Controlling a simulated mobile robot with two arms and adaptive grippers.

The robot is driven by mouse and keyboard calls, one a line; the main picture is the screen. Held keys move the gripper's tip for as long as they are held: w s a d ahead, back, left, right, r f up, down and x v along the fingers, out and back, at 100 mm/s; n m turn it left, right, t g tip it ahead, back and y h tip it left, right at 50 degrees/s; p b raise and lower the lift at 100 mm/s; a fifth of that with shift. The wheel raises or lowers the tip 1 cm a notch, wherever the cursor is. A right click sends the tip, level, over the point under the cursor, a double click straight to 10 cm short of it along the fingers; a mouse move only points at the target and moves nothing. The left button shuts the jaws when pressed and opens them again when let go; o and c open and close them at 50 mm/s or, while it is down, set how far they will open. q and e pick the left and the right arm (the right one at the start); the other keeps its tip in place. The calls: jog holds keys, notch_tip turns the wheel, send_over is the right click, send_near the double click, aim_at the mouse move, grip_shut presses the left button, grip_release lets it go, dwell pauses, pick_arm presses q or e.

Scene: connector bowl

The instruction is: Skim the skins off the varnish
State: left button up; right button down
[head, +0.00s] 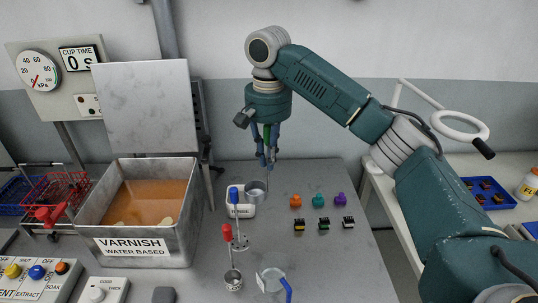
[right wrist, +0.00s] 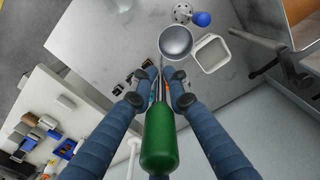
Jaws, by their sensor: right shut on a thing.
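The varnish tank (head: 138,247) stands open at the left, with orange-brown liquid inside. Pale skins (head: 166,222) show at the near edge of the liquid. My right gripper (head: 267,160) is shut on a green-handled ladle (right wrist: 172,135), which hangs down with its round grey bowl (head: 256,192) low over the table, right of the tank. The bowl also shows in the right wrist view (right wrist: 176,42). A blue-handled perforated skimmer (head: 239,243) and a red-handled perforated cup tool (head: 233,279) stand on the table. My left gripper is out of view.
A white square dish (head: 241,211) is beside the ladle bowl. A clear jug with a blue handle (head: 272,281) is at the front. Small coloured connectors (head: 318,201) stand at the right. The tank's raised lid (head: 147,105) is behind it. A red basket (head: 58,192) is at left.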

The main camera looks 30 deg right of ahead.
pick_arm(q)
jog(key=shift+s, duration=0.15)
pick_arm(e)
jog(key=s+a+f+n, duration=0.3)
jog(key=s+a+f, duration=0.1)
jog(key=s, duration=0.6)
jog(key=s+a+f+n, duration=0.4)
jog(key=s+a, duration=0.1)
jog(key=s, duration=0.5)
jog(key=shift+a+n, duration=0.2)
jog(key=shift+n, duration=0.1)
jog(key=shift+w+f, duration=0.1)
jog(key=shift+d, duration=0.1)
